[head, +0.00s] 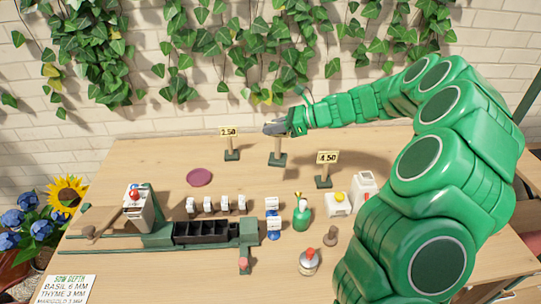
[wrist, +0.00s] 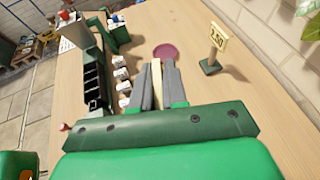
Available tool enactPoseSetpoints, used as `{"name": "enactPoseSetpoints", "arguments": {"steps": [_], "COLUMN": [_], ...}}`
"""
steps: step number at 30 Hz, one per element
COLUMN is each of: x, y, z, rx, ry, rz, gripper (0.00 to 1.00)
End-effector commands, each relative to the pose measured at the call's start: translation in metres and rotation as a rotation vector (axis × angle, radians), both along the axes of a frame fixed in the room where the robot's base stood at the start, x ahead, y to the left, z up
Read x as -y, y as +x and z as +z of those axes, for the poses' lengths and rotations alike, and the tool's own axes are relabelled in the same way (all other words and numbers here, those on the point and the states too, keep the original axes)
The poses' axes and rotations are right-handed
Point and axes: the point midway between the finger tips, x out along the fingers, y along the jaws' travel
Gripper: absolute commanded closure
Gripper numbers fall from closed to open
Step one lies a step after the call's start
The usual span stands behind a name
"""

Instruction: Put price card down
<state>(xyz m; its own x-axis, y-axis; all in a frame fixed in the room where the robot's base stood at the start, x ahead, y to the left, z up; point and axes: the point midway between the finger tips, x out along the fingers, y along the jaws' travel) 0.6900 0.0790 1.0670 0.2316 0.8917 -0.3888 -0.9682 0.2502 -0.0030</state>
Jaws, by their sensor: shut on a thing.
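My gripper (head: 275,128) is at the back middle of the table, shut on a price card (wrist: 156,77). In the wrist view the card is a cream strip, edge-on between the two grey fingers. In the head view its post and dark green base (head: 277,159) show upright below the fingers, and its face is hidden. I cannot tell whether the base touches the table. A 2.50 card (head: 229,132) stands to the left of it and also shows in the wrist view (wrist: 217,38). A 4.50 card (head: 327,157) stands to the right and nearer.
The wooden table (head: 130,160) has a purple disc (head: 199,177) left of the held card. A green rack with dark bins (head: 205,232), several small white items and a green bottle (head: 302,215) stand nearer. An ivy-covered brick wall is behind.

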Motion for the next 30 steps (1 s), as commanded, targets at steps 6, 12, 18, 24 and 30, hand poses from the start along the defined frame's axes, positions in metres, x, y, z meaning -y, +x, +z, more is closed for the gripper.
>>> {"name": "enactPoseSetpoints", "arguments": {"steps": [6,12,18,24,30], "x": [0.005,0.006,0.004,0.002,0.0], "y": [0.044,0.063,0.084,0.106,0.126], "z": [0.003,-0.002,-0.013,-0.023,-0.03], "rx": [0.001,-0.001,-0.002,-0.003,0.0], "ry": [0.005,0.006,0.006,0.005,0.007], "rz": [-0.116,-0.143,-0.141,-0.142,-0.142], "gripper": [1.0,1.0,1.0,1.0,1.0]}}
